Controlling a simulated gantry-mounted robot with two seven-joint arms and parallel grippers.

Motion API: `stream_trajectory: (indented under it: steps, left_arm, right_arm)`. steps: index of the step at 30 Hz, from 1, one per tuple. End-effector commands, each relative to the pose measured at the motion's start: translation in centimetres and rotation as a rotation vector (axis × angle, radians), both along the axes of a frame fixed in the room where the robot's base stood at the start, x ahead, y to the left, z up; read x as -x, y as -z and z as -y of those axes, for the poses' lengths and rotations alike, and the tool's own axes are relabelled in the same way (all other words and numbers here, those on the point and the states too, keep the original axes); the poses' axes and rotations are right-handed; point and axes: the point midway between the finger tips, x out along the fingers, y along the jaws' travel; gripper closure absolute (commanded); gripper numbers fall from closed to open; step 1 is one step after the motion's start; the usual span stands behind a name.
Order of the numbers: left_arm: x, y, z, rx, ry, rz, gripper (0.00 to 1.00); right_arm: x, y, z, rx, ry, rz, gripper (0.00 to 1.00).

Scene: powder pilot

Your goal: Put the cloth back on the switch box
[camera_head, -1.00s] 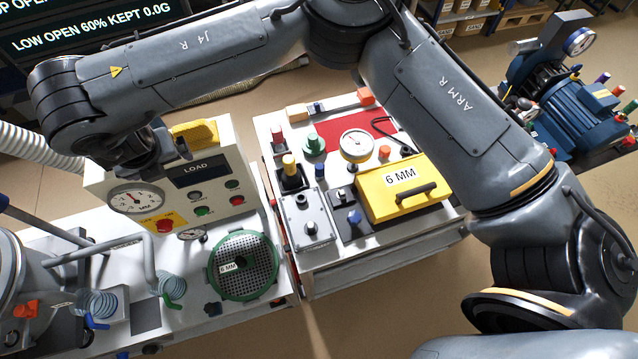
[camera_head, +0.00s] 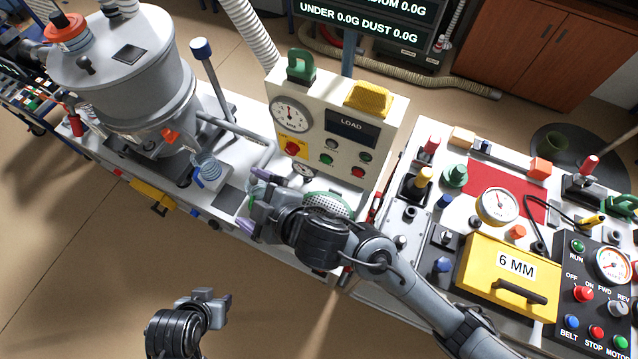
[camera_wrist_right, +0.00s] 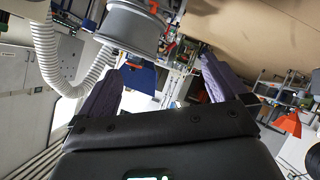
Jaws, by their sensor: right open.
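A yellow folded, textured piece that looks like the cloth (camera_head: 368,97) lies on top of the upright pale box with the LOAD display, gauge and buttons, which looks like the switch box (camera_head: 385,125). My right gripper (camera_head: 251,200) is left of and below that box, over the white bench. Its purple fingers are spread with nothing between them; the right wrist view also shows this open gripper (camera_wrist_right: 163,78). My left gripper (camera_head: 215,300) is low in the head view, over the floor, away from both; its jaw opening is unclear.
A large grey hopper (camera_head: 125,75) stands left on the bench. A green-rimmed sieve (camera_head: 328,204) lies partly behind my right arm. A green handle (camera_head: 300,66) stands on the box beside the cloth. A yellow 6 MM case (camera_head: 490,272) is at right.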

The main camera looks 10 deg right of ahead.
Motion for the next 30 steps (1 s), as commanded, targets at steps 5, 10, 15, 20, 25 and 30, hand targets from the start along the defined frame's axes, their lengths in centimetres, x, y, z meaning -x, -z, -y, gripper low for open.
stream_trajectory:
  steps: [5, 10, 15, 20, 25, 30]
  left_arm:
    - [0.0, 0.0, -0.1, -0.005, 0.003, 0.0, 0.57]
    - [0.0, 0.0, -0.3, -0.011, 0.007, 0.0, 0.57]
    - [0.0, 0.0, -0.3, -0.012, 0.008, 0.0, 0.57]
    - [0.0, 0.0, -0.3, -0.011, 0.008, 0.0, 0.57]
    - [0.0, 0.0, -0.2, -0.007, 0.005, 0.0, 0.57]
    - [0.0, 0.0, 0.0, 0.0, 0.0, 0.0, 0.57]
  right_arm:
    - [1.8, 6.3, 10.8, -0.063, 0.381, -0.31, 0.0]
    - [6.9, 11.9, 20.4, -0.056, 0.695, -0.571, 0.0]
    - [12.5, 15.0, 26.9, -0.026, 0.908, -0.751, 0.0]
    - [15.6, 16.1, 29.7, -0.006, 1.01, -0.833, 0.0]
    - [16.5, 16.3, 30.5, 0.0, 1.038, -0.856, 0.0]
    - [16.4, 16.3, 30.5, 0.0, 1.037, -0.855, 0.0]
